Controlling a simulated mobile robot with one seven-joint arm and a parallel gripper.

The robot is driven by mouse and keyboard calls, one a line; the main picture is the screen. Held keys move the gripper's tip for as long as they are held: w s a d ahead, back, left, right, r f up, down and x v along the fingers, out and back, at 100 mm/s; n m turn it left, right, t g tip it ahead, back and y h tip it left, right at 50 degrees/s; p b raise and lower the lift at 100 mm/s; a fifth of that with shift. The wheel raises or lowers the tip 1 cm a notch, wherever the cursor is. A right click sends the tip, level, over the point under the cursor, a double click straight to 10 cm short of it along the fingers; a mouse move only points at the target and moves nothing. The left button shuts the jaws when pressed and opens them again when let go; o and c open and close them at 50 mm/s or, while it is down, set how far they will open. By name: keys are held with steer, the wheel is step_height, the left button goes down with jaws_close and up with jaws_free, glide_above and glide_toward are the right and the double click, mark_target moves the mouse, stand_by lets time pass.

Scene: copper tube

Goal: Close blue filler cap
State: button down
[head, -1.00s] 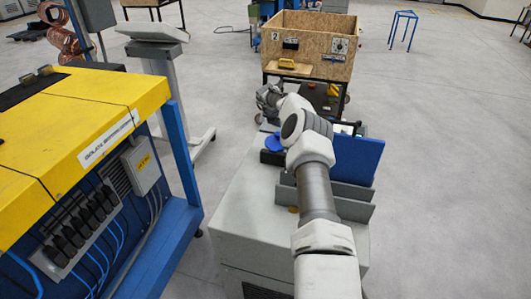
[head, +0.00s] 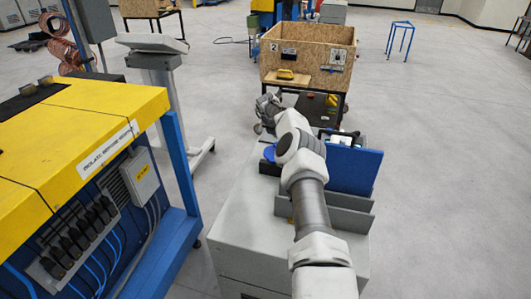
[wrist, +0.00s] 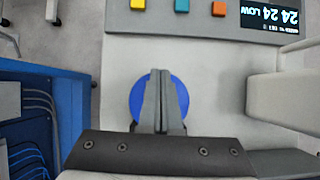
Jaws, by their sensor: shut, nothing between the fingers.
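The blue filler cap (wrist: 136,100) shows in the wrist view as a round blue disc on a pale grey top. My gripper (wrist: 160,72) is shut and empty, with its fingers in front of the middle of the disc. The fingers hide that part, and I cannot tell whether they touch it. In the head view the cap (head: 269,152) is a small blue patch on the grey cabinet (head: 245,215), partly hidden by my arm. Whether the cap is seated or tilted is not clear. The gripper's fingertips cannot be made out in the head view.
A control panel with a dark display (wrist: 275,17) and coloured buttons lies beyond the cap. A blue panel (head: 355,170) stands upright on the cabinet's right. A yellow-topped blue machine (head: 75,150) is at left, and a wooden crate (head: 307,62) stands behind. Open floor lies right.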

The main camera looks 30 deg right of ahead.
steer(key=b+v, duration=0.2)
steer(key=v, duration=1.5)
steer(key=shift+r+b, duration=0.2)
steer(key=shift+b, duration=0.2)
steer(key=shift+s+a, duration=0.1)
